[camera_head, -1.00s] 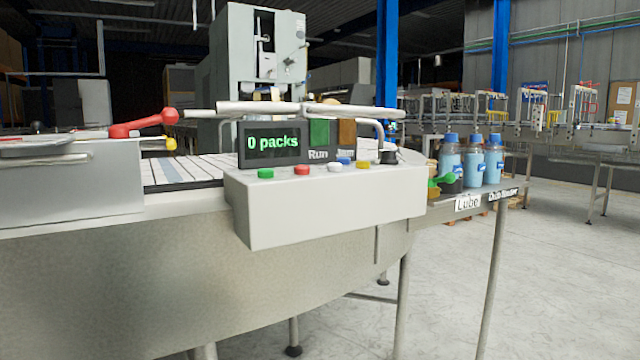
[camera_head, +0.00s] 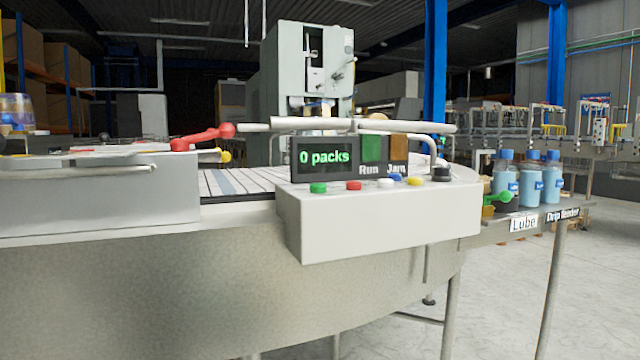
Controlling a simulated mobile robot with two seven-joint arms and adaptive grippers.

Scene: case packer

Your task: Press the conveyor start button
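A white control box (camera_head: 385,222) sits at the front edge of the conveyor (camera_head: 230,183), in the middle of the head view. On its top are a green button (camera_head: 318,188), a red button (camera_head: 353,186), a white button (camera_head: 386,183), a blue button (camera_head: 396,177), a yellow button (camera_head: 414,181) and a black knob (camera_head: 441,174). The buttons carry no readable labels, so I cannot tell which one is the start. Behind them a display (camera_head: 325,157) reads "0 packs", beside a green Run panel (camera_head: 371,149) and an orange-brown Jam panel (camera_head: 398,148). Neither of my grippers shows.
A red-handled lever (camera_head: 204,136) stands left of the box, above a grey housing (camera_head: 100,190). A metal rail (camera_head: 360,125) runs above the display. Blue-capped bottles (camera_head: 528,180) stand on a side shelf labelled Lube at the right. Open floor (camera_head: 595,300) lies at the lower right.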

